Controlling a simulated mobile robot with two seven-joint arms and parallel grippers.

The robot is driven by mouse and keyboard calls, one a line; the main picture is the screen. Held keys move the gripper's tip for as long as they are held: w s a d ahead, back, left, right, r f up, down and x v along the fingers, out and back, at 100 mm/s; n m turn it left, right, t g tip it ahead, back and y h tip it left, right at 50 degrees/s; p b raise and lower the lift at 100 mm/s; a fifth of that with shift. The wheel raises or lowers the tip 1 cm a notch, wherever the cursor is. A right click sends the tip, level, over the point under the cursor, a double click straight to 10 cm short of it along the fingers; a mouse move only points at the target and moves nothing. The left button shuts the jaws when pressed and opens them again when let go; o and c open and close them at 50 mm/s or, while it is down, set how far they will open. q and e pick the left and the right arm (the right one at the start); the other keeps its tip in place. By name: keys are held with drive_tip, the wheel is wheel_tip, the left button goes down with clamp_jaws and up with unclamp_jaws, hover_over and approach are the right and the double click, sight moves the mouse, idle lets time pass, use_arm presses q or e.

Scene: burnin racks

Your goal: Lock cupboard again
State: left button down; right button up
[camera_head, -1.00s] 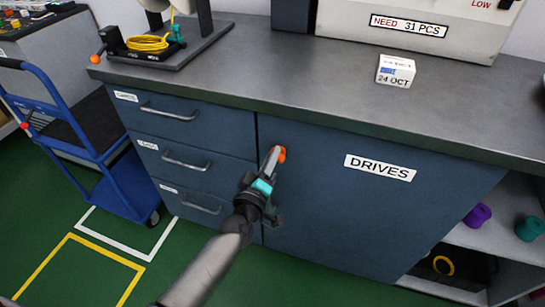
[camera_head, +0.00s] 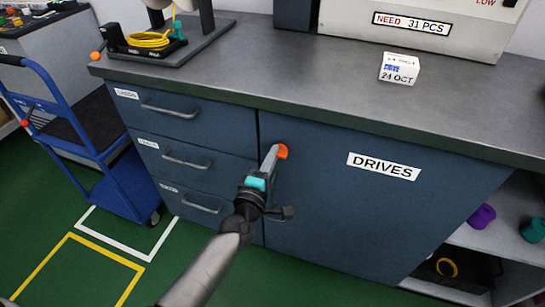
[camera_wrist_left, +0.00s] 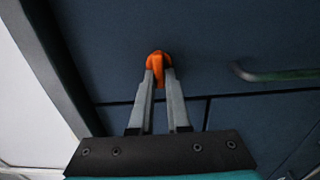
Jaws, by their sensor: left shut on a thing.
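The cupboard door (camera_head: 335,215) is dark blue, carries a DRIVES label (camera_head: 383,167) and stands closed, flush with the cabinet front. An orange knob (camera_head: 282,151) sits near its upper left corner. My left gripper (camera_head: 272,157) reaches up to the knob from below. In the left wrist view the two grey fingers (camera_wrist_left: 160,85) are shut on the orange knob (camera_wrist_left: 158,62), with its grip part between the tips. The fingers hide part of the knob. My right gripper is not in view.
Blue drawers (camera_head: 185,160) with bar handles are left of the door. The grey worktop (camera_head: 300,75) above holds a small date block (camera_head: 399,69) and a yellow cable coil (camera_head: 150,40). A blue trolley (camera_head: 128,185) stands at the left. Open shelves (camera_head: 505,235) are at the right.

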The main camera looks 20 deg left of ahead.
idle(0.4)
use_arm(q)
drive_tip(key=c, duration=0.9)
unclamp_jaws()
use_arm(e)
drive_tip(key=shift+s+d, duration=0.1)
use_arm(q)
drive_tip(key=s, duration=0.5)
drive_tip(key=s+p, duration=0.1)
drive_tip(key=s, duration=0.4)
drive_tip(key=s+p, duration=0.1)
drive_tip(key=s, duration=0.4)
drive_tip(key=shift+s+a, duration=0.1)
drive_tip(key=shift+a, duration=0.15)
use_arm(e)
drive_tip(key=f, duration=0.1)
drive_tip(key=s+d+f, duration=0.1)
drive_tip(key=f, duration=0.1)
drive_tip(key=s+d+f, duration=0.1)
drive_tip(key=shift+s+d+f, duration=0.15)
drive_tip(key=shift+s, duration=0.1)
